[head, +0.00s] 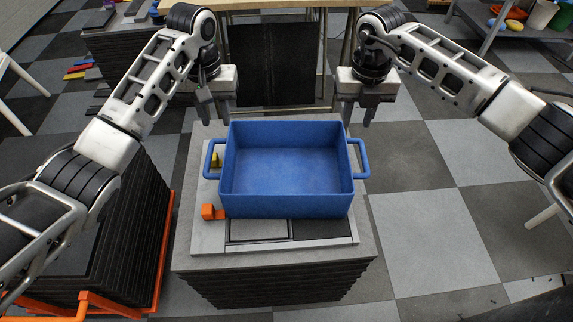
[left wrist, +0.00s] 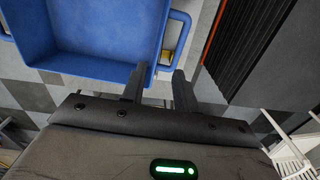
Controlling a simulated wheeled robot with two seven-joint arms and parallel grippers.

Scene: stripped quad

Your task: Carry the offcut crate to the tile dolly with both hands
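The offcut crate (head: 287,199) is a blue, empty open box with a loop handle on each short side. It sits level on a tile stack in the middle of the head view. My left gripper (head: 221,115) is open and empty, just beyond the crate's far left corner and apart from the left handle (head: 211,160). The left wrist view shows its two spread fingers (left wrist: 157,92) near that handle (left wrist: 180,38), with nothing between them. My right gripper (head: 358,115) is open and empty near the far right corner, apart from the right handle (head: 360,158). An orange-framed dolly (head: 167,240) bears dark stacked tiles at left.
The tile stack (head: 275,262) under the crate has a pale top with an orange block (head: 212,212) and a yellow piece near its left edge. A wooden-topped table (head: 265,4) stands behind. The checkered floor at right is mostly clear.

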